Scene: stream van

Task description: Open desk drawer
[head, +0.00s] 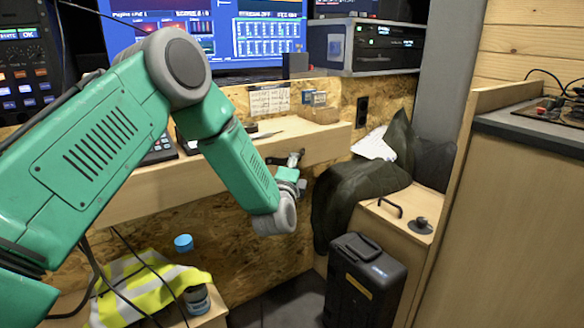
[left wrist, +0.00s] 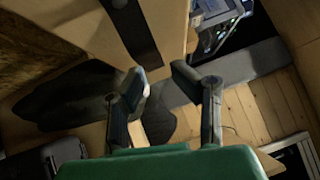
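The desk (head: 322,143) is pale wood with a long front board, and it runs across the head view below the monitors. I cannot make out a separate drawer front or its handle; my left arm covers part of the desk front. My left gripper (head: 292,160) is at the right part of the desk's front board, and I cannot tell if it touches. In the left wrist view my left gripper (left wrist: 160,74) has its two fingers apart with nothing between them. A pale wooden board with a dark strip (left wrist: 136,32) lies just beyond the fingers. My right gripper is not in view.
A black case (head: 364,282) stands on the floor. A yellow vest (head: 140,285) and a blue-capped bottle (head: 184,243) are below the desk at left. A wooden cabinet (head: 510,220) bounds the right.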

